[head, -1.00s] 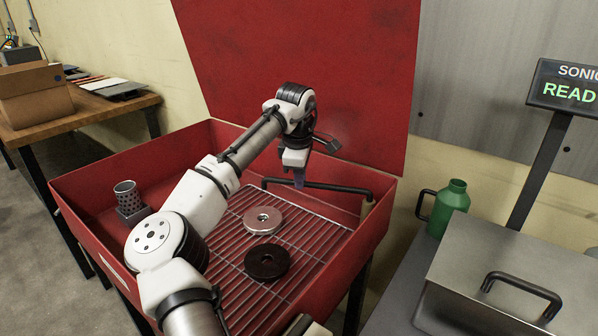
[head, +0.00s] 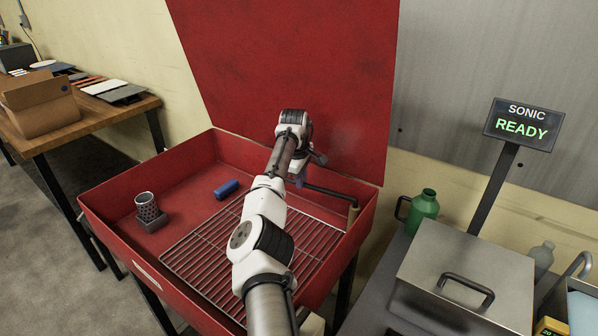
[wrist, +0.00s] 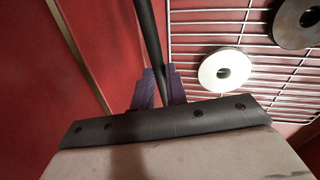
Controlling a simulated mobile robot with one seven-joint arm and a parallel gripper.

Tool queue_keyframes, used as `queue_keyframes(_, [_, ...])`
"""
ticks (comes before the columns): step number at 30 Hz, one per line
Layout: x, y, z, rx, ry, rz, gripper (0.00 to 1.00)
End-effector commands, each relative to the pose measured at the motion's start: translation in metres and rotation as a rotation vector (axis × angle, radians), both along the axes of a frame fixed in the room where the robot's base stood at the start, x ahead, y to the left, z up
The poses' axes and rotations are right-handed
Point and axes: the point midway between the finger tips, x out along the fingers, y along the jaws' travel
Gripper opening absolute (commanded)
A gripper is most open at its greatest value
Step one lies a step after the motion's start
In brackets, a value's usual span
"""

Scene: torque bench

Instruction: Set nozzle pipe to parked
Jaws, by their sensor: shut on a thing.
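The nozzle pipe (head: 332,191) is a thin black tube at the back right of the red washer basin. It runs left from an upright fitting (head: 353,212) near the right wall. My gripper (head: 299,180) is at the pipe's left part, and its fingers are mostly hidden by my arm in the head view. In the wrist view, the purple fingertips (wrist: 158,88) are shut on the pipe (wrist: 149,35), which passes up between them. The pipe's free end is hidden in the head view.
The red basin (head: 110,221) has a wire grate (head: 205,260), a perforated cup (head: 147,206) and a blue cylinder (head: 226,189). A pale disc (wrist: 225,70) and dark disc (wrist: 297,22) lie on the grate. The raised red lid (head: 290,70) stands behind. A green jug (head: 424,209) stands right.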

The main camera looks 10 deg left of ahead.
Motion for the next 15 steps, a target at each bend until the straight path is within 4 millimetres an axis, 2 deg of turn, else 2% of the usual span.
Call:
queue_keyframes(1, [0.0034,0.0023,0.0102,0.005,-0.009,-0.008,0.0])
queue_keyframes(14, [0.0052,0.0021,0.0027,0.01,-0.006,-0.034,0.0])
queue_keyframes(15, [0.0051,0.002,0.0025,0.009,-0.005,-0.034,0.18])
